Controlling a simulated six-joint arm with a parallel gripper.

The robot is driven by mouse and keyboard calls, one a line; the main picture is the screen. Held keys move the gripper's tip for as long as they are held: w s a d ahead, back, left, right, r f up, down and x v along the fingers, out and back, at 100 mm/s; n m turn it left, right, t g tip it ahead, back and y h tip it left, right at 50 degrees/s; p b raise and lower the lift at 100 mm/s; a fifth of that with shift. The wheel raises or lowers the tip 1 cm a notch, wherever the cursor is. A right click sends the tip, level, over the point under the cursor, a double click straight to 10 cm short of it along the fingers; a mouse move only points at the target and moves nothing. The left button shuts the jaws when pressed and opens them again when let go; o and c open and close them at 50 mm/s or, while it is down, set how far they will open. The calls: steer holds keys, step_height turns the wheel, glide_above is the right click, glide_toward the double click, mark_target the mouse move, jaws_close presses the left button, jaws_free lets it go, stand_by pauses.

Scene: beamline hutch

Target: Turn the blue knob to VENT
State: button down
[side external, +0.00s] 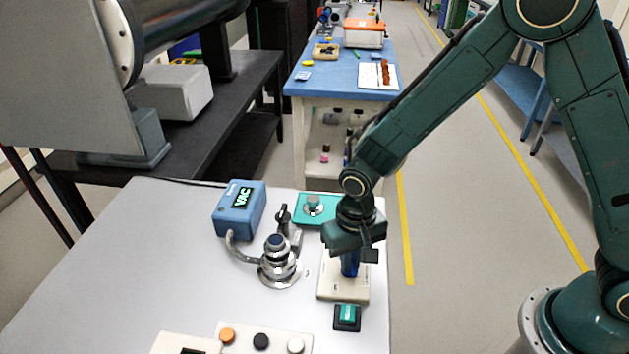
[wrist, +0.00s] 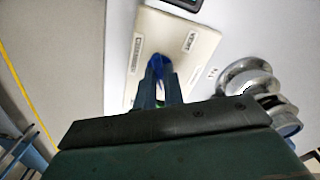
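The blue knob (side external: 349,264) stands on a cream plate (side external: 330,288) near the right edge of the grey table. My gripper (side external: 350,262) points down over it. In the wrist view the knob (wrist: 160,64) shows as blue between my two fingertips (wrist: 160,70), which sit close on both sides of it with no clear gap.
A metal valve fitting (side external: 279,262) stands left of the plate, with a blue VAC box (side external: 239,209) behind it. A green plate with a knob (side external: 313,206) lies behind. A green switch (side external: 347,315) is in front. A button panel (side external: 262,341) lies front left.

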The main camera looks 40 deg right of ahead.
steer(key=shift+n, duration=0.4)
steer(key=n, duration=1.7)
steer(key=shift+n, duration=0.4)
steer(key=n, duration=0.5)
steer(key=shift+n, duration=0.3)
steer(key=c, duration=1.5)
jaws_free()
steer(key=shift+r, duration=0.2)
